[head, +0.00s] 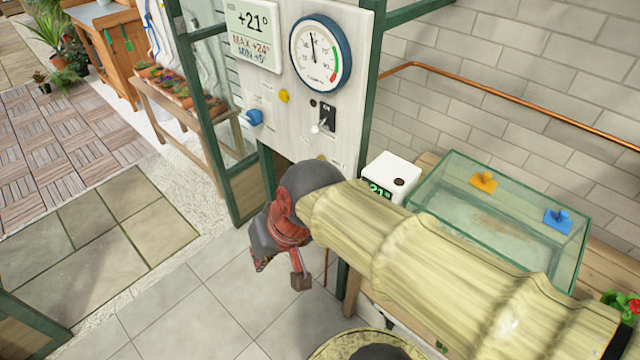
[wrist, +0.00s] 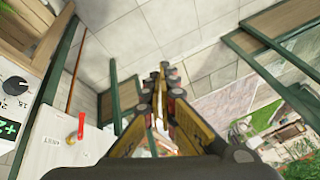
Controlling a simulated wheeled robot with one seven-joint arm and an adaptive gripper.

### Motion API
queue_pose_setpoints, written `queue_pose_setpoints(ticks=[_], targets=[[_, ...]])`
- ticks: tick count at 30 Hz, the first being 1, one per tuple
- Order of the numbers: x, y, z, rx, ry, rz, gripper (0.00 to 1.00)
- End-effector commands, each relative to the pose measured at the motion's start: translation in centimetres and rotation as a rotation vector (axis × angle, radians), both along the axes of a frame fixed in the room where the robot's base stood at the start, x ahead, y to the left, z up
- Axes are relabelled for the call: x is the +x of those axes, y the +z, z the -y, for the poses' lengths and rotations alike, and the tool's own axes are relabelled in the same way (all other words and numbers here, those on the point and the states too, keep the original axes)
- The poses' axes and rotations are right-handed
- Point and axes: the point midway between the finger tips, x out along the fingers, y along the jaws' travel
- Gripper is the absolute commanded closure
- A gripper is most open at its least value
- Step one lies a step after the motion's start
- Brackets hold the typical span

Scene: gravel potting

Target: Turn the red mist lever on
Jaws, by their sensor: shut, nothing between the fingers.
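The red mist lever (wrist: 81,125) shows in the wrist view at the lower left. It stands on a yellow hub on a white panel (wrist: 58,150) with a small label. In the head view I cannot make the lever out; my arm and gripper cover the lower part of the control panel (head: 268,85). My gripper (head: 300,282) hangs below and in front of that panel in the head view. In the wrist view my gripper (wrist: 164,72) is shut and empty, pointing past the panel, with the lever off to its left and apart from it.
The panel carries a round gauge (head: 320,52), a blue knob (head: 254,117), a yellow button (head: 283,96) and a black switch (head: 327,117). A glass tank (head: 500,215) and a white box with a green display (head: 392,172) stand at the right. The tiled floor (head: 165,310) is open at lower left.

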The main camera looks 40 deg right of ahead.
Motion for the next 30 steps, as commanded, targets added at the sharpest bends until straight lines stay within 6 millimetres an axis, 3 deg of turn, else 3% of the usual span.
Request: queue_pose_setpoints(ticks=[4,7,11,13,18,21,25,30], targets=[[4.2,-0.3,1.3,0.338,-0.403,-0.092,1.0],[7.3,-0.8,3.7,0.569,-0.707,-0.125,1.0],[10.6,-1.9,9.1,0.86,-1.132,-0.143,1.0],[11.7,-2.9,13.0,1.011,-1.369,-0.138,1.0],[11.2,-6.3,22.6,1.327,-1.895,-0.093,1.0],[9.7,-8.3,26.7,1.461,-2.128,-0.056,1.0],[7.9,-10.2,29.9,1.566,-2.315,-0.016,1.0],[7.1,-11.1,31.1,1.609,-2.388,0.004,1.0]])
